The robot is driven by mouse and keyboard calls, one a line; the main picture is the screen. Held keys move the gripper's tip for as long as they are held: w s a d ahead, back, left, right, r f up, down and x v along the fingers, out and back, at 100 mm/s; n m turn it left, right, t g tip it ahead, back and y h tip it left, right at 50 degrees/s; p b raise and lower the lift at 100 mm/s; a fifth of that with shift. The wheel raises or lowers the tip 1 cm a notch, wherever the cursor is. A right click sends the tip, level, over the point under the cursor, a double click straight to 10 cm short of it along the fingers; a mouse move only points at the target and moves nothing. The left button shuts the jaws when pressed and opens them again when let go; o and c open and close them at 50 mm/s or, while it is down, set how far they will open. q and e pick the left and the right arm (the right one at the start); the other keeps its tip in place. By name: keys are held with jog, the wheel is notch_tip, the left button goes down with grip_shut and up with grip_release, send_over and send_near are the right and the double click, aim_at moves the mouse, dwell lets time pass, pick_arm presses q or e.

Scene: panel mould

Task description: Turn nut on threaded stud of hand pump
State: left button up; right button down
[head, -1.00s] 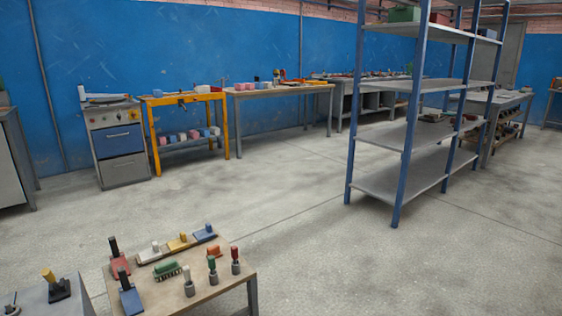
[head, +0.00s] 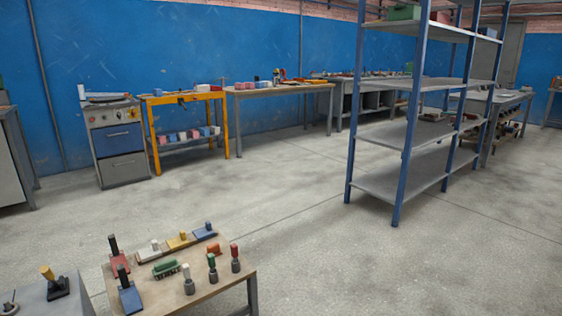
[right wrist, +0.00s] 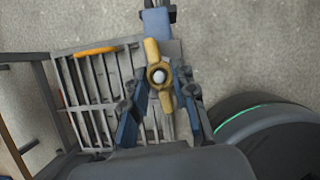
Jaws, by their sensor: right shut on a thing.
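In the right wrist view a yellow nut (right wrist: 153,50) with two opposite wings sits around the pale round end of a stud (right wrist: 159,76). My right gripper (right wrist: 162,89) has its two blue fingers on either side of the nut and is shut on it. The wings point up and down in the picture, slightly tilted. A blue-grey part (right wrist: 157,22) shows just beyond the upper wing. I cannot tell which parts belong to the hand pump. The stud's threads are hidden. My left gripper is in neither view.
A grey slatted frame (right wrist: 88,78) with an orange bar (right wrist: 96,51) lies behind the fingers. In the head view, a low table (head: 205,277) holds several tools at the lower left. A blue-posted shelf rack (head: 405,140) stands right. The concrete floor between is clear.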

jog(key=m+g+h, duration=0.1)
jog(key=m, duration=0.2)
jog(key=shift+w+m, duration=0.1)
jog(key=shift+m, duration=0.2)
jog(key=c, duration=1)
grip_release()
jog(key=v, duration=1.2)
